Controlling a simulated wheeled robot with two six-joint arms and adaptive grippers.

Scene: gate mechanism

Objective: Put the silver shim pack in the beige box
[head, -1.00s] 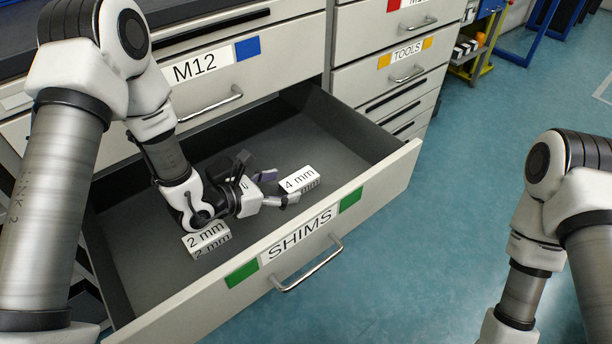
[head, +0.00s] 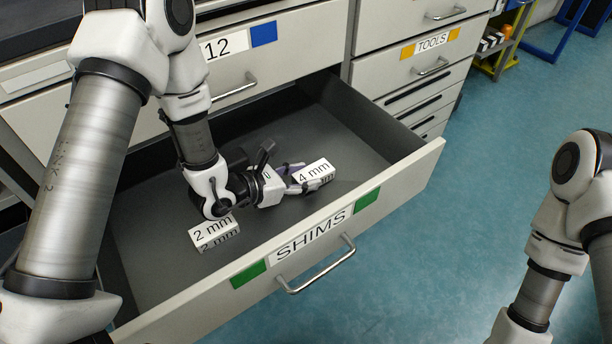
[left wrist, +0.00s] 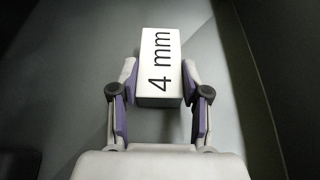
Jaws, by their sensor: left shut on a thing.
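A silver-white block-shaped shim pack marked "4 mm" (head: 316,171) lies in the open drawer labelled SHIMS (head: 405,185). My left gripper (head: 296,178) reaches down into the drawer and is shut on this pack. In the left wrist view the 4 mm pack (left wrist: 159,58) sits between the two purple-padded fingers, a pad against each side. A second similar pack marked "2 mm" (head: 213,234) lies left of the gripper, under my left wrist. No beige box can be made out. My right arm shows at the right edge, but its gripper is out of view.
The drawer's front wall stands close in front of the pack, with a bar handle (head: 318,270) outside. Closed drawers, one labelled TOOLS (head: 432,41), rise behind. The drawer floor behind the gripper is clear. Open teal floor (head: 500,150) lies to the right.

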